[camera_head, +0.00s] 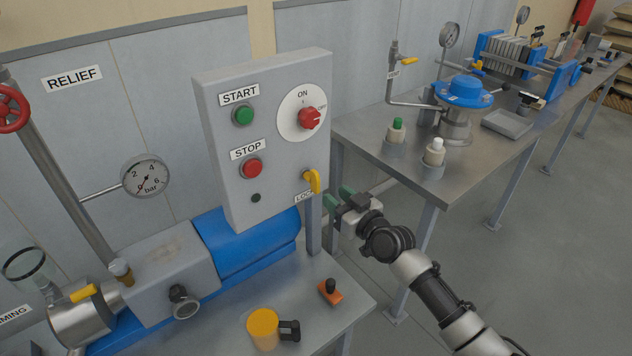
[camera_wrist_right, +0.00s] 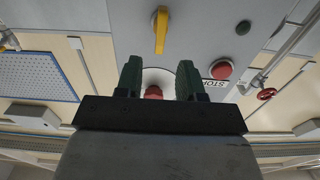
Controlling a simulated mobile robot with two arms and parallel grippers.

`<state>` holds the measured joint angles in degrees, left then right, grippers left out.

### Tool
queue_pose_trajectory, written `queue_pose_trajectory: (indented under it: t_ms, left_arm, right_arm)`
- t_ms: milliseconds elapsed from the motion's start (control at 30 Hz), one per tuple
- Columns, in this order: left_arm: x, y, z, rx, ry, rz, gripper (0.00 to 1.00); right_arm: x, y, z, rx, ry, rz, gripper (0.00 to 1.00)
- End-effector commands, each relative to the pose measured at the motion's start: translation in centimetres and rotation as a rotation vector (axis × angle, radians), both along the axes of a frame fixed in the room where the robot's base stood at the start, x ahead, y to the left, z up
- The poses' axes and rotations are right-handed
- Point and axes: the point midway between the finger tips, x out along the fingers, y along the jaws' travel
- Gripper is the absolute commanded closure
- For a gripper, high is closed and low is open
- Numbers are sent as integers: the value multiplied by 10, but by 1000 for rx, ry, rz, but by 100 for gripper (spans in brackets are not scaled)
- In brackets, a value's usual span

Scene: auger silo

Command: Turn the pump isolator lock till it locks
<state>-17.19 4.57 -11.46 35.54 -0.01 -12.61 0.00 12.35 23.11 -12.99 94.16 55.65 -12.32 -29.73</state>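The yellow lock lever (camera_head: 313,182) sits at the lower right of the grey control box (camera_head: 225,180), by a partly hidden label starting "LO". It stands roughly upright, and shows in the right wrist view (camera_wrist_right: 160,30), beyond the fingertips. The red isolator knob (camera_head: 310,118) is above it on a white dial marked ON and OFF, its pointer towards OFF. In the wrist view the knob (camera_wrist_right: 153,92) shows between the fingers. My right gripper (camera_head: 339,198) is open and empty, just right of the lever, apart from it; its green fingers (camera_wrist_right: 160,78) are spread. My left gripper is not in view.
The green START (camera_head: 243,116) and red STOP (camera_head: 252,168) buttons are on the same panel. A yellow mug (camera_head: 264,329) and an orange block with a black knob (camera_head: 331,291) stand on the bench below. A second bench (camera_head: 420,170) with bottles is right.

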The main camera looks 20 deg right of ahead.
Motion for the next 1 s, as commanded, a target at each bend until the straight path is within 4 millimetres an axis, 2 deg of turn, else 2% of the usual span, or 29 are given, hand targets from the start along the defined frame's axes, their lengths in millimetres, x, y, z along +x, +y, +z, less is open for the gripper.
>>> queue_pose_trajectory:
  t_ms: [200,400,567,833,1000]
  left_arm:
    - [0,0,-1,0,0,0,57]
    - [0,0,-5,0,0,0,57]
    - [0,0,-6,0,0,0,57]
    - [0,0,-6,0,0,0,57]
    - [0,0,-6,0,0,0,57]
  right_arm:
    - [42,15,0,4,0,0,62]
    - [68,25,-1,3,1,-1,62]
    - [77,28,-1,1,1,0,62]
    - [78,29,-1,2,2,0,62]
    - [78,29,-1,1,3,0,86]
